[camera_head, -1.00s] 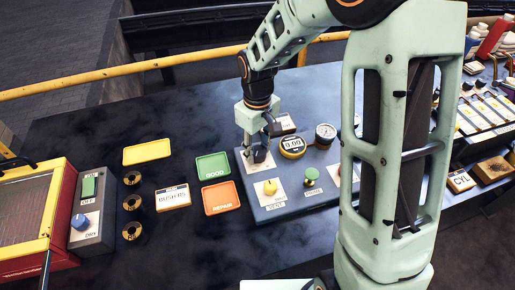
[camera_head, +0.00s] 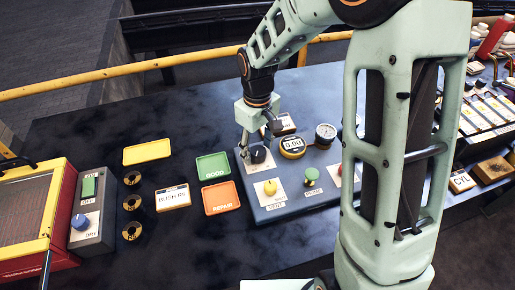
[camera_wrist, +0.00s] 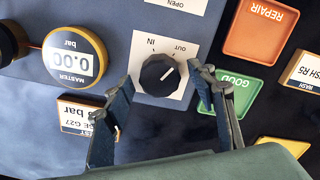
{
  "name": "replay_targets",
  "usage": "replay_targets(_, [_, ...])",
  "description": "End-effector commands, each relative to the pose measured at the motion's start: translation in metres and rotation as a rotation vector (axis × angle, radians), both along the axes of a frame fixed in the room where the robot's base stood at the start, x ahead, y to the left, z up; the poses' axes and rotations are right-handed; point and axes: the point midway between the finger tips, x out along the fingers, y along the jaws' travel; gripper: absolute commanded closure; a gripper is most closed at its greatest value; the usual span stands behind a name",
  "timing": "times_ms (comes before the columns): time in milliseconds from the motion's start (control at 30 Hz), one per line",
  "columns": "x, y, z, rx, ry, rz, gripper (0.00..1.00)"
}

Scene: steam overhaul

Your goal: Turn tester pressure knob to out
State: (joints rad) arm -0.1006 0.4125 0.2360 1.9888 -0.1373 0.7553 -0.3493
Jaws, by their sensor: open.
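The black pressure knob (camera_wrist: 158,75) sits on a white plate marked IN and OUT on the blue-grey tester panel (camera_wrist: 228,20). Its white pointer line points to the upper right in the wrist view, on the OUT side. In the head view the knob (camera_head: 259,156) shows below my gripper (camera_head: 257,146). My gripper (camera_wrist: 167,77) is open in the wrist view, one finger at the lower left of the knob and the other at its right. Gaps show between the knob and both fingers in that view; their height over the panel is hard to tell.
The round MASTER gauge (camera_wrist: 73,61) reads 0.00 bar beside the knob. A yellow knob (camera_head: 270,188), a green knob (camera_head: 311,174) and a dial gauge (camera_head: 325,131) share the panel. Green (camera_head: 213,166) and orange (camera_head: 220,198) trays lie left of it.

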Motion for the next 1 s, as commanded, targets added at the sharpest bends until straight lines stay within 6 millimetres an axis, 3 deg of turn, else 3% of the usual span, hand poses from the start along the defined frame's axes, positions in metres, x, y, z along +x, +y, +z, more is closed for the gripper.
replay_targets(500, [0.001,0.000,0.098,0.002,-0.005,-0.001,0.48])
replay_targets(700, [0.000,0.000,0.113,0.001,-0.002,0.000,0.48])
replay_targets(1000, [0.000,0.000,0.114,0.000,-0.001,0.000,0.48])
